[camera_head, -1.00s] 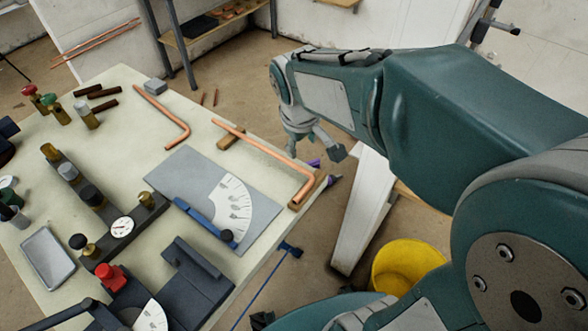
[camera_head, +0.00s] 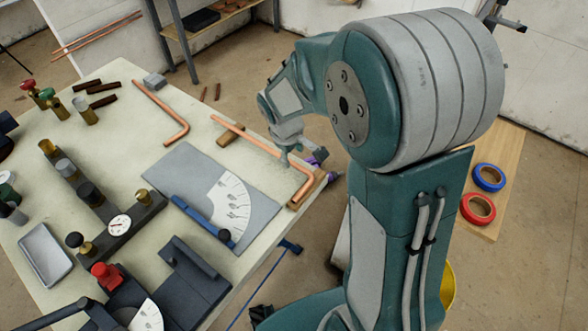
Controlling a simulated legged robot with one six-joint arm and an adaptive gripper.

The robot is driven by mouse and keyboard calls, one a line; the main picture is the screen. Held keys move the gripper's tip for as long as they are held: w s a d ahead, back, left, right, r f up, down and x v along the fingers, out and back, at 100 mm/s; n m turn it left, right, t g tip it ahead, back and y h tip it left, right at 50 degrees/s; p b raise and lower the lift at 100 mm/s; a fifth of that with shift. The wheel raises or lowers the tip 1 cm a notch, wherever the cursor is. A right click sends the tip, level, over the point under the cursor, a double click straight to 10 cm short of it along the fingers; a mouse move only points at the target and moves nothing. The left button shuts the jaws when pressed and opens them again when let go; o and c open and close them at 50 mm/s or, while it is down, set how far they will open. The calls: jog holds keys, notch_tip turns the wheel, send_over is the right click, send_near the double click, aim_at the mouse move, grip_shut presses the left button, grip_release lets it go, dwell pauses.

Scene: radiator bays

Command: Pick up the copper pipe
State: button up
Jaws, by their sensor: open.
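A bent copper pipe (camera_head: 247,138) lies near the table's right edge, resting on small wooden blocks, its short bent end toward the front. A second bent copper pipe (camera_head: 160,111) lies farther left and back on the table. My gripper (camera_head: 301,156) is open, with its fingers spread, beside the bent end of the nearer pipe. One finger overlaps this pipe in the picture; I cannot tell whether they touch.
A grey plate with a white protractor dial (camera_head: 232,208) lies left of the nearer pipe. Valves, a gauge block (camera_head: 121,226), a tray (camera_head: 45,256) and a bender crowd the table's left and front. Blue (camera_head: 489,177) and red (camera_head: 478,208) tape rolls lie on a board at right.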

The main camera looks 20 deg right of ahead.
aim_at(294, 163)
notch_tip(294, 163, down, 3)
jog(key=shift+w+d+f, duration=0.15)
jog(key=shift+f, duration=0.05)
grip_shut()
jog(key=shift+r, duration=0.15)
